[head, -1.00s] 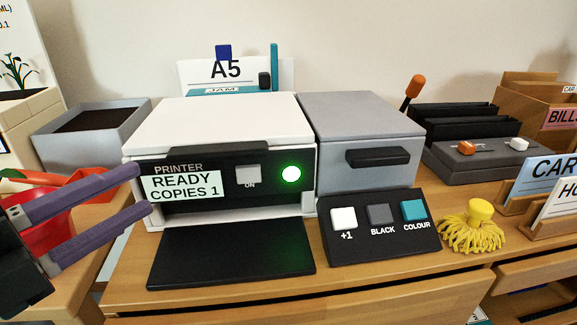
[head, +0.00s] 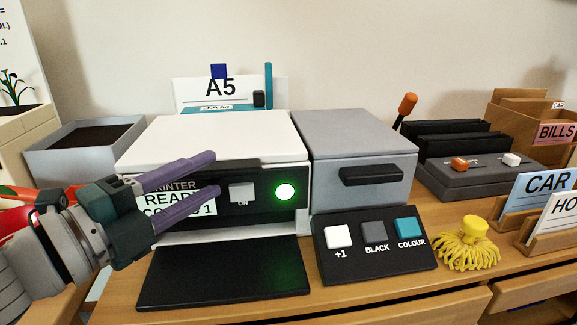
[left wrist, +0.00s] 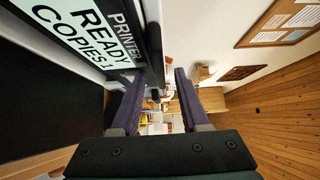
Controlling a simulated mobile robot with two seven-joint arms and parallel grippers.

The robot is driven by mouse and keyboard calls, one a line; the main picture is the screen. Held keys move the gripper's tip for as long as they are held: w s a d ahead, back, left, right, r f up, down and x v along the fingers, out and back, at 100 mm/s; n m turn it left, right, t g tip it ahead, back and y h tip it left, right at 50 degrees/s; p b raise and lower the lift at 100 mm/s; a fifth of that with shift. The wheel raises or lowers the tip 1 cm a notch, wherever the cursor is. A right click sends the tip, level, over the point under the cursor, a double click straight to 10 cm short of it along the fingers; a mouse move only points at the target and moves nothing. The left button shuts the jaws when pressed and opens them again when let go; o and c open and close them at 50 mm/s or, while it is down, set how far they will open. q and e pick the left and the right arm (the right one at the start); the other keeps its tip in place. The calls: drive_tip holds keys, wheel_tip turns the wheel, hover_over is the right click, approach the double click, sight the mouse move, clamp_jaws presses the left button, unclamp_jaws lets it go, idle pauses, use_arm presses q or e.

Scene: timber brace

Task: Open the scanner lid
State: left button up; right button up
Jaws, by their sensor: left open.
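The white scanner lid (head: 215,138) lies flat and shut on top of the printer. A black lip (head: 245,163) runs along its front edge. My left gripper (head: 215,172) is open in front of the printer's panel, one purple finger at the height of the lip and the other lower, covering part of the READY COPIES 1 display (head: 165,203). In the left wrist view my gripper (left wrist: 160,75) is open, with a dark printer edge showing beyond and between the fingers. I cannot tell whether a finger touches the lip. My right gripper is not in view.
A black output tray (head: 225,272) juts out below the panel. To the right are a grey drawer unit (head: 355,135), a button pad (head: 375,255) and a yellow tassel (head: 467,245). A grey bin (head: 75,160) stands at the left. An A5 sign (head: 190,90) stands behind the lid.

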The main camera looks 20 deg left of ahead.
use_arm(q)
drive_tip(key=shift+c, duration=0.2)
clamp_jaws()
idle(1.1)
